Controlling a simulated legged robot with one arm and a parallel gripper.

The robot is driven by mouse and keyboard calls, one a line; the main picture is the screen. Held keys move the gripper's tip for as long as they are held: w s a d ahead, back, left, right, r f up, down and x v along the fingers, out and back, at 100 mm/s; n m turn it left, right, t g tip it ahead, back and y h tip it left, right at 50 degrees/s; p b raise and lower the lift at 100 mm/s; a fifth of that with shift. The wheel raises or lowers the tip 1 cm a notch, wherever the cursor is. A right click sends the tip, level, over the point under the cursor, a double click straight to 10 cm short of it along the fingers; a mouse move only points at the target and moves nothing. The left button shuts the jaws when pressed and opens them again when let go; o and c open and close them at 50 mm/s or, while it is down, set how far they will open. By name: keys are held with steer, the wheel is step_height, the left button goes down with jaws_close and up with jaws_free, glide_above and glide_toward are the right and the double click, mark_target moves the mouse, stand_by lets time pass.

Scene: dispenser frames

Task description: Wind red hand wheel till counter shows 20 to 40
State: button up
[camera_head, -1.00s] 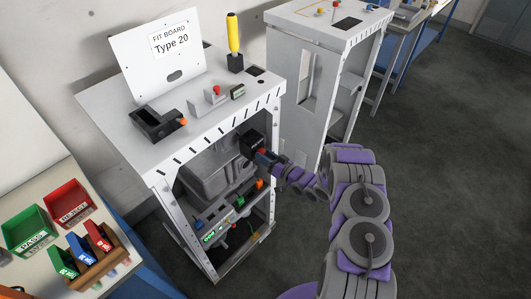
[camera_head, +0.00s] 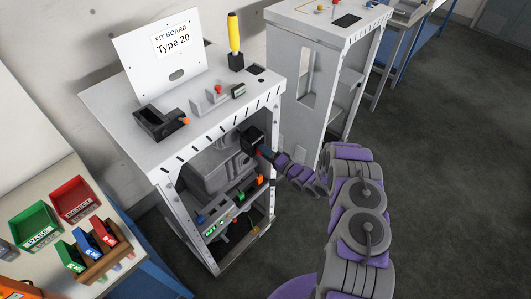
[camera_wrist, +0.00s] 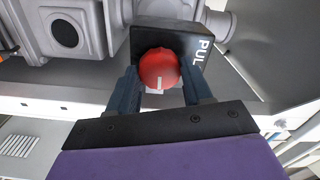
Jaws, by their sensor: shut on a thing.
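The red hand wheel (camera_wrist: 159,68) is a round red knob with a pale mark, on the face of a black box (camera_wrist: 203,42) with white letters partly reading "PUL". My gripper (camera_wrist: 163,88) has its two dark fingers on either side of the wheel and is shut on it. In the head view my gripper (camera_head: 262,151) reaches into the frame's open front at the black box (camera_head: 251,139), and its fingers mostly hide the wheel. I cannot make out a counter reading in either view.
The grey dispenser frame (camera_head: 168,163) surrounds a grey machine housing (camera_head: 210,170), with a lit green panel (camera_head: 211,230) below. A second cabinet (camera_head: 318,40) stands behind to the right. Green (camera_head: 37,229) and red (camera_head: 75,199) trays sit on the left bench. Dark floor at right is clear.

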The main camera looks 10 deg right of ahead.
steer(key=shift+w+d+m, duration=0.1)
steer(key=shift+d+m, duration=0.1)
steer(key=shift+m, duration=0.5)
steer(key=o, duration=0.8)
steer(key=shift+w+f, duration=0.1)
steer(key=shift+f, duration=0.05)
steer(key=shift+o, duration=1.2)
steer(key=p+v, duration=0.1)
steer(key=v, duration=1.6)
steer(key=shift+s+d, duration=0.15)
steer(key=shift+s, duration=0.05)
